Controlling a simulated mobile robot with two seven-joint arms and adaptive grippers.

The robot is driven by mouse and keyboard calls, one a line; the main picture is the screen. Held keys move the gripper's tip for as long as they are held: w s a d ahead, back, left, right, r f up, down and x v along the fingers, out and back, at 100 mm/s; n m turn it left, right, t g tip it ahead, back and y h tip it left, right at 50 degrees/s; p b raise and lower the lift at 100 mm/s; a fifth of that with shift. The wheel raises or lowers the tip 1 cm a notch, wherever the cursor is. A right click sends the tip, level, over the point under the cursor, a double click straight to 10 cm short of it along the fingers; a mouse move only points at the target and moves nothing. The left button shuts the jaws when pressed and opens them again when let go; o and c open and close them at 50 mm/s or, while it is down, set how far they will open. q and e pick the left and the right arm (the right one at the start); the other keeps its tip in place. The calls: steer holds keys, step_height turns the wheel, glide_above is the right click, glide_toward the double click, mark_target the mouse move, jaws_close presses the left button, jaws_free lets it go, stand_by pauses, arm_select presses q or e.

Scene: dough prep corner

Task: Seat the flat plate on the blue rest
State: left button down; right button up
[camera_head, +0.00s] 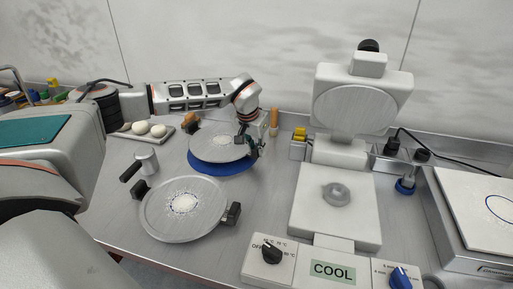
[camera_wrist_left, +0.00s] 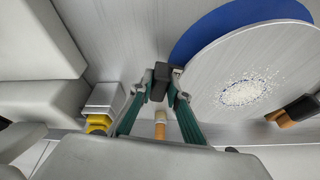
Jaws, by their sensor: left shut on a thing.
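The flat plate (camera_head: 203,146) is a grey disc with white powder in its middle. My left gripper (camera_head: 249,146) is shut on the black handle at its right side. In the left wrist view, the fingers (camera_wrist_left: 160,84) close around that handle beside the plate (camera_wrist_left: 215,72). The blue rest (camera_head: 222,171) is a round blue disc below the plate, mostly hidden by it. Its blue edge shows along the plate's front side and also in the left wrist view (camera_wrist_left: 205,30). I cannot tell whether plate and rest touch. My right gripper is not in view.
A rimmed pan (camera_head: 160,222) with black handles and white powder lies in front. A tray (camera_head: 128,133) of dough balls stands behind left, beside a grey canister (camera_head: 147,160). A white press (camera_head: 336,205) stands right. Bare counter lies between pan and press.

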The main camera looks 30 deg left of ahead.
arm_select(q)
steer(key=shift+x, duration=0.9)
steer(key=c, duration=1.8)
jaws_free()
steer(key=shift+s+d, duration=0.1)
steer(key=shift+s, duration=0.15)
steer(key=shift+c, duration=0.2)
steer(key=shift+s+f, duration=0.1)
steer(key=shift+f, duration=0.05)
steer(key=shift+v, duration=3.3)
steer(key=shift+s+r, duration=0.15)
steer(key=shift+r, duration=0.6)
